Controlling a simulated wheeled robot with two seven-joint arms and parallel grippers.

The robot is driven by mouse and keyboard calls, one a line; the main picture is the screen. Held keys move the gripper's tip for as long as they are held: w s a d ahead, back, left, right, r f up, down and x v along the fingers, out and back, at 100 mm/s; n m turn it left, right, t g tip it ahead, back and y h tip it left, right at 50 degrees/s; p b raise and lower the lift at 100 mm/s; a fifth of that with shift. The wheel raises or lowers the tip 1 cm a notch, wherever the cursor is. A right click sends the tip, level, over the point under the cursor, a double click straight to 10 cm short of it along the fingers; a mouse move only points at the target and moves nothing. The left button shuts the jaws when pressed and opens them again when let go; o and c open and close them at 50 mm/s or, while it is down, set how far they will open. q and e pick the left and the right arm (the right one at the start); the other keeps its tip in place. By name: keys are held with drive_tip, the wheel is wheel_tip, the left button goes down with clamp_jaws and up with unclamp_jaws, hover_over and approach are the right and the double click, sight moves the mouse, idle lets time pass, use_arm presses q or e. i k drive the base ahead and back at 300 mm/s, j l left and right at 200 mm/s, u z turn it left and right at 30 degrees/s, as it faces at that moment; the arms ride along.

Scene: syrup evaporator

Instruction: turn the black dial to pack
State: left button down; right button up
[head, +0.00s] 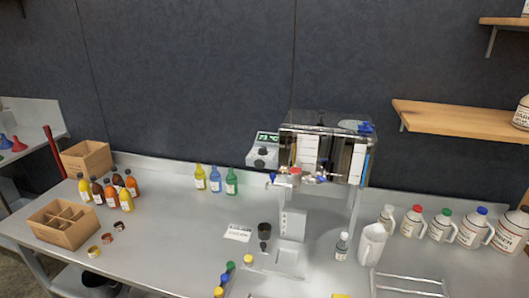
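A small grey-white control box (261,157) with a green lit display (267,138) stands at the back of the steel table, just left of the evaporator (327,150). A small dark round spot on its front, below the display, looks like the black dial (263,151). It is too small to read its pointer or any marks around it. Neither of my grippers shows in the head view.
The evaporator, with a blue valve and red cap, stands right of the box. Yellow, blue and green bottles (215,180) stand to its left. A black cup (264,230) and white card (238,233) lie in front. Jugs (441,226) line the right; a divided wooden crate (63,224) sits left.

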sight(262, 150)
drive_tip(key=i+j+z, duration=0.15)
drive_tip(key=z, duration=0.3)
drive_tip(key=i+j+z, duration=0.25)
drive_tip(key=z, duration=0.25)
drive_tip(key=i+j+z, duration=0.2)
drive_tip(key=z, duration=0.25)
drive_tip(key=j, duration=0.1)
